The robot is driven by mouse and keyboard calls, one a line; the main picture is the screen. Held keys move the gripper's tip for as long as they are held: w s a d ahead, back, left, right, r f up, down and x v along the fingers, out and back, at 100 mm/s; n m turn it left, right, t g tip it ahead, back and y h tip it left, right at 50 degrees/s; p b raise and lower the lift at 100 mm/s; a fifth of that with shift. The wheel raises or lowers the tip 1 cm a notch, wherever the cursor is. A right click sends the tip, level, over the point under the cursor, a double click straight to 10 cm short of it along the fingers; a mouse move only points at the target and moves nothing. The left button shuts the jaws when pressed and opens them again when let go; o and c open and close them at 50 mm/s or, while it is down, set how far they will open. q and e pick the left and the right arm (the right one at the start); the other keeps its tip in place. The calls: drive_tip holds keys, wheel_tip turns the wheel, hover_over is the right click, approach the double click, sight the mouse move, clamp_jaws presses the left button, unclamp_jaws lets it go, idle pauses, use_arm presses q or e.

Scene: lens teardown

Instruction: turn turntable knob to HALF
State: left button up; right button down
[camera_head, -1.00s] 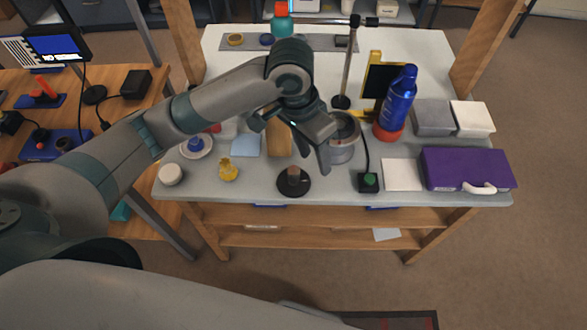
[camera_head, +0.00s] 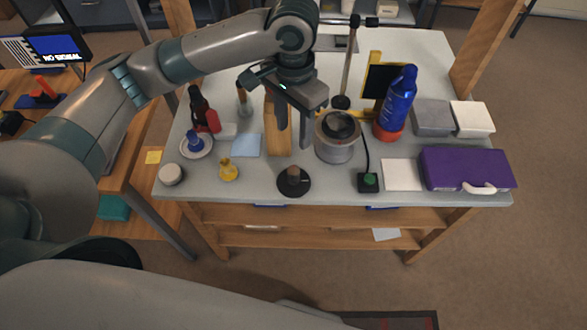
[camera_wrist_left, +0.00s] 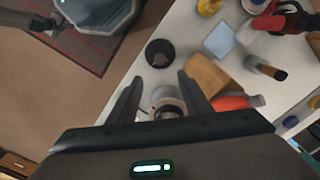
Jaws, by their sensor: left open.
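A black round disc with a brown upright stub (camera_head: 293,180) stands at the table's front edge. It looks like the turntable knob, but no HALF mark is readable. It shows as a dark round shape in the wrist view (camera_wrist_left: 160,53). A grey drum with a dark round top (camera_head: 335,148) stands behind it to the right. My left gripper (camera_head: 294,137) is open and empty, fingers pointing down, left of the drum and in front of the wooden block (camera_head: 278,140). In the wrist view the left gripper (camera_wrist_left: 159,77) has a pale ringed round thing behind its fingers. My right gripper is out of view.
A blue bottle (camera_head: 397,105) and a thin upright stand (camera_head: 348,65) are right of the gripper. A small button box (camera_head: 368,182), white sheet (camera_head: 401,174) and purple case (camera_head: 465,168) lie at the front right. A yellow piece (camera_head: 228,170) is left of the disc.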

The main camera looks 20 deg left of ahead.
sight(293, 170)
use_arm(q)
wheel_tip(293, 170, down, 15)
drive_tip(key=shift+f+p, duration=0.15)
drive_tip(key=shift+p, duration=0.8)
drive_tip(key=shift+f, duration=0.85)
drive_tip(key=c, duration=1.1)
